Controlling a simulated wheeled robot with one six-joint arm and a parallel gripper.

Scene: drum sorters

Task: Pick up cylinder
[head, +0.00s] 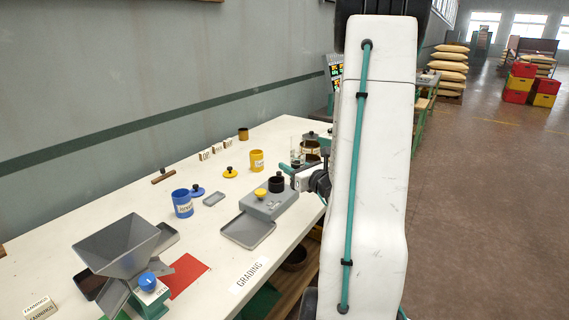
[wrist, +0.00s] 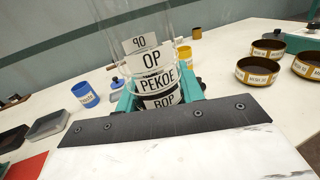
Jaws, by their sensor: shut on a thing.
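My gripper (wrist: 158,97) is shut on a tall clear cylinder (wrist: 117,45) that rises from between its teal fingers in the wrist view. White labels reading OP (wrist: 151,61), PEKOE (wrist: 157,83) and BOP (wrist: 161,101) show on or through the clear wall. The cylinder's lower end is hidden by the dark gripper plate. In the head view my gripper (head: 290,172) is over the table near its right edge, mostly behind my white arm. I cannot clearly make out the held cylinder there.
On the white table (head: 110,205) stand a grey scale (head: 268,203), a blue tin (head: 182,203), a yellow tin (head: 256,160) and a grey hopper (head: 117,245). Brown sieve rings (wrist: 258,70) sit at the right in the wrist view. The table's left part has bare room.

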